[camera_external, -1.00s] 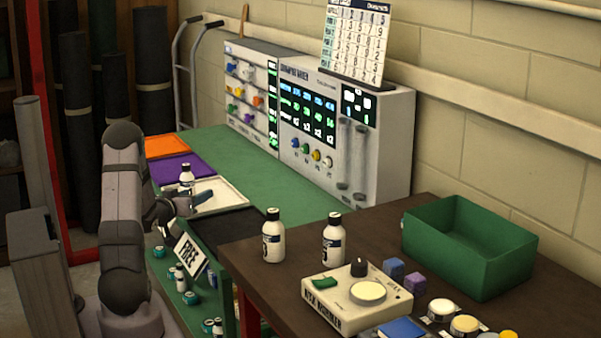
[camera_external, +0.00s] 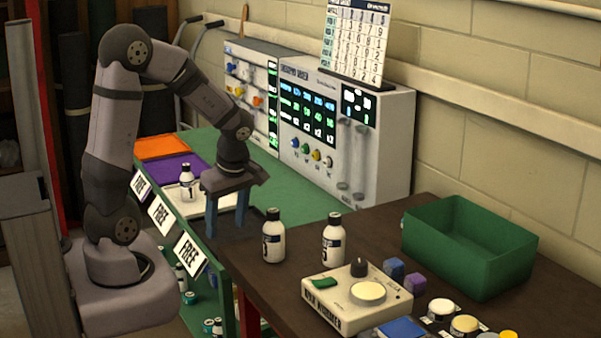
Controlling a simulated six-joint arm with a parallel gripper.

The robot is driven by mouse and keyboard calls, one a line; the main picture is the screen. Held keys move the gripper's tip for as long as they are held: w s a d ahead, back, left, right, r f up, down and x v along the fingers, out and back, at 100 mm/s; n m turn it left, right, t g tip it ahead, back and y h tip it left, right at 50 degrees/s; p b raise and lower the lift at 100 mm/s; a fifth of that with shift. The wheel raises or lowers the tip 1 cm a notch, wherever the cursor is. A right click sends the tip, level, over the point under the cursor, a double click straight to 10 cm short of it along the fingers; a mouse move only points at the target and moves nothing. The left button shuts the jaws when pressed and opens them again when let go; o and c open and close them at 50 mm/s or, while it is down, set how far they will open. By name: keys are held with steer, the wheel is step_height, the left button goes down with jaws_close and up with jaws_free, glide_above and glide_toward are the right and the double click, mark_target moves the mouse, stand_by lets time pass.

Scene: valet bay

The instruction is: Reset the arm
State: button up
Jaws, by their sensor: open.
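A white bottle with a dark cap (camera_external: 187,184) stands on the white tray (camera_external: 190,211), just left of the gripper. Part of that tray and mat is hidden behind the gripper.
Two white bottles, one (camera_external: 273,238) left of the other (camera_external: 333,240), stand on the brown table right of the gripper. A green bin (camera_external: 468,245) and a cream device (camera_external: 356,298) share that table. A large control panel (camera_external: 345,140) stands behind. "FREE" signs (camera_external: 190,254) line the bench's front.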

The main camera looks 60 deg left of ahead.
steer(key=s+d+m+g, duration=0.2)
steer(key=s+d+g, duration=0.1)
steer(key=s+d, duration=0.35)
steer(key=d+f+m+t+h, duration=0.2)
steer(key=d+m, duration=0.7)
steer(key=m, duration=0.9)
steer(key=shift+w+d+t+h, duration=0.2)
steer(key=shift+w+t+h, duration=0.05)
steer(key=shift+t+h, duration=0.35)
